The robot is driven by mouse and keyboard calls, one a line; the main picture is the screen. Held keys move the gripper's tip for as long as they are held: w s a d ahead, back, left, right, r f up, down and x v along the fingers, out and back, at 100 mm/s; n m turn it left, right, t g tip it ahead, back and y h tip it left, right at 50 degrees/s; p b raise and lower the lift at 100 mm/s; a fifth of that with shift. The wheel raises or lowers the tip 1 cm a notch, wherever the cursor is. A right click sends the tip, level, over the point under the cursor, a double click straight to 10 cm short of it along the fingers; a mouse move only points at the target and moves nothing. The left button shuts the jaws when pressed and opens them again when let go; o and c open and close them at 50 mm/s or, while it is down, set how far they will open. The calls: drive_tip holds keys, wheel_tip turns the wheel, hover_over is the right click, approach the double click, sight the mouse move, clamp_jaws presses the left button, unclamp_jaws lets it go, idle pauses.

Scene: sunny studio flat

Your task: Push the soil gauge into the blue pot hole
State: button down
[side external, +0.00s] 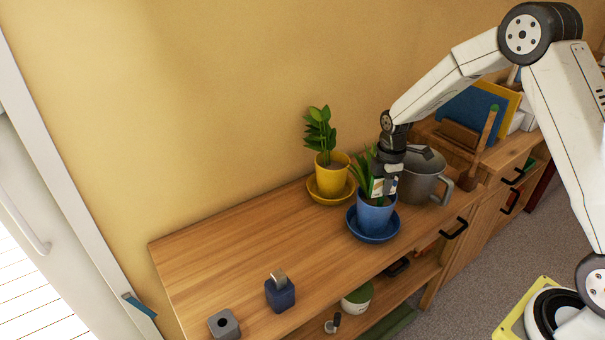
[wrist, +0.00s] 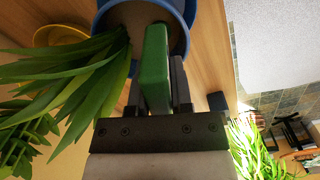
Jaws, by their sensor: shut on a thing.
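The blue pot (side external: 375,216) stands upright on a blue saucer (side external: 361,234) on the wooden cabinet, with a leafy green plant in it. In the wrist view the pot's rim (wrist: 186,38) surrounds brown soil, and long leaves (wrist: 62,88) spread to the left. My gripper (side external: 385,184) is above the pot, pointing down, shut on the soil gauge. The gauge shows as a green body (wrist: 155,66) between the two dark fingers in the wrist view, over the soil beside the plant. Its lower end and the hole are hidden, so I cannot tell how deep it sits.
A yellow pot (side external: 333,179) with a plant stands behind left of the blue pot. A grey watering can (side external: 424,179) stands close on the right. The cabinet top (side external: 240,250) between is clear.

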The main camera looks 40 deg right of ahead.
drive_tip(key=shift+s+f, duration=0.1)
drive_tip(key=shift+f, duration=0.1)
unclamp_jaws()
drive_tip(key=shift+r, duration=0.1)
drive_tip(key=shift+r, duration=0.2)
idle(0.5)
drive_tip(key=shift+r, duration=3.3)
